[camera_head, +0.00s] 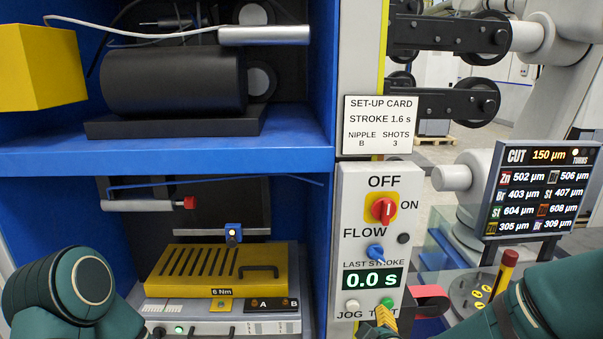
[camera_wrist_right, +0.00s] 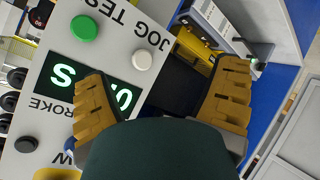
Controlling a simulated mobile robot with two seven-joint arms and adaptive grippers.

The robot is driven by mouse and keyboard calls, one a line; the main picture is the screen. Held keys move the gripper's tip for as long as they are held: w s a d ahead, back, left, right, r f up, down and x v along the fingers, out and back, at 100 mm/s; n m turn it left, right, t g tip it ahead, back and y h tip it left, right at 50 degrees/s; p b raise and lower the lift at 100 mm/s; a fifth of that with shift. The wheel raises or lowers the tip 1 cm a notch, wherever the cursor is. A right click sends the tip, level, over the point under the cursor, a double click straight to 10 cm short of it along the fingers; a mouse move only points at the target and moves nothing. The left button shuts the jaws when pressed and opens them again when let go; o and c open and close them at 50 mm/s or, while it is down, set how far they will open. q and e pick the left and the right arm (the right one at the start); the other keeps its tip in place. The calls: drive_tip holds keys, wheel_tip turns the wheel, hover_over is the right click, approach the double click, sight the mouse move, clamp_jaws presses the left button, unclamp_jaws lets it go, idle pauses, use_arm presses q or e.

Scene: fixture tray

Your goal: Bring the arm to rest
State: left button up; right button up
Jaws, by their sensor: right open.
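My right gripper (camera_wrist_right: 165,98) is open and empty in the right wrist view, its two ribbed yellow fingers apart. One finger overlaps the 0.0 s display (camera_wrist_right: 95,80) of the control panel. In the head view a yellow fingertip of the right gripper (camera_head: 384,323) shows at the bottom edge, just below the green TEST button (camera_head: 388,302). Whether it touches the panel (camera_head: 351,235) I cannot tell. My right arm (camera_head: 540,310) comes in at the lower right. My left arm (camera_head: 70,295) is bent at the lower left; its gripper is not in view.
The panel carries a red OFF/ON switch (camera_head: 383,209), a blue flow knob (camera_head: 376,251) and a white JOG button (camera_head: 351,306). A blue cabinet (camera_head: 170,158) holds a yellow slotted box (camera_head: 215,270). A readout screen (camera_head: 538,190) and a red-topped handle (camera_head: 508,262) stand right.

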use_arm(q)
drive_tip(key=f+b, duration=0.1)
drive_tip(key=f, duration=0.1)
drive_tip(key=f+b, duration=0.2)
drive_tip(key=shift+s+d+f, duration=0.15)
drive_tip(key=shift+s, duration=0.05)
use_arm(e)
drive_tip(key=s+a+f+m+g+y, duration=0.1)
drive_tip(key=s+f+m+g, duration=0.3)
drive_tip(key=f, duration=0.9)
drive_tip(key=s+a+f+m+g, duration=0.2)
drive_tip(key=s+f+m+g, duration=0.3)
drive_tip(key=s+f+m, duration=0.3)
drive_tip(key=s+f, duration=0.3)
drive_tip(key=f, duration=0.2)
drive_tip(key=shift+s+a+f+m+y, duration=0.3)
drive_tip(key=shift+s+f+y, duration=0.1)
